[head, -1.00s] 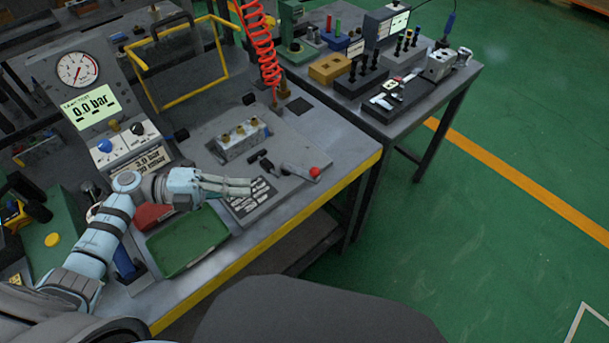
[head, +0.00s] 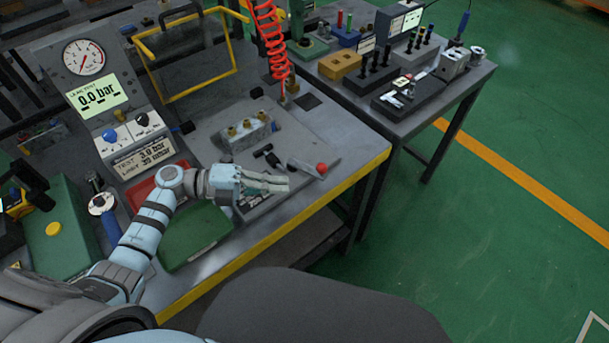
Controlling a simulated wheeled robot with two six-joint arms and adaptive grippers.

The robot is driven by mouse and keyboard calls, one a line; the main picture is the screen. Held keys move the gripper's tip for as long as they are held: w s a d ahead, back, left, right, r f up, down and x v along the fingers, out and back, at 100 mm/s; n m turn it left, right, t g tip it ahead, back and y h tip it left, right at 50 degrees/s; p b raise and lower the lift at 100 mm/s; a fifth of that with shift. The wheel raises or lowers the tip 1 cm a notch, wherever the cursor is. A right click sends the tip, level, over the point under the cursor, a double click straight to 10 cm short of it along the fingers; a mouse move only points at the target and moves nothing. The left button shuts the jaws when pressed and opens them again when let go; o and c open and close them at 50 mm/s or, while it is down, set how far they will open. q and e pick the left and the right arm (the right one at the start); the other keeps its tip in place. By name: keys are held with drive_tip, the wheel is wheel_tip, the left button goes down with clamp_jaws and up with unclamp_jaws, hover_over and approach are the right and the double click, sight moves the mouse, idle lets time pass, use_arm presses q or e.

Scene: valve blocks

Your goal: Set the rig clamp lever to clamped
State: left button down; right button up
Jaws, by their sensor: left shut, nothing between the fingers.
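The rig clamp lever (head: 307,168) is a short grey bar with a red knob (head: 321,168) at its right end, on the grey test rig plate. The valve block (head: 247,134) with several brass fittings sits on the plate, behind and left of the lever. A small black clamp part (head: 268,157) lies between the block and the lever. My left gripper (head: 286,184) is shut and empty, pointing right, just in front of and left of the lever. I see no clear contact with the lever. My right gripper is not in view.
A green tray (head: 196,236) and a red tray (head: 146,191) lie under and beside my left arm. The gauge panel (head: 98,95) reads 0.0 bar. A yellow guard frame (head: 187,62) stands open behind. A second table (head: 440,100) holds gauges and blocks.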

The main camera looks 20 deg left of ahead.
use_arm(q)
drive_tip(key=x, duration=0.4)
drive_tip(key=shift+r, duration=0.15)
drive_tip(key=shift+w+d+f+b, duration=0.15)
drive_tip(key=shift+w+d+f, duration=0.05)
drive_tip(key=shift+w, duration=0.4)
drive_tip(key=shift+w+d+f+b, duration=0.15)
drive_tip(key=shift+w+d, duration=0.05)
drive_tip(key=shift+w, duration=0.4)
drive_tip(key=shift+w+d+f, duration=0.15)
drive_tip(key=shift+w+d, duration=0.05)
drive_tip(key=shift+w, duration=0.3)
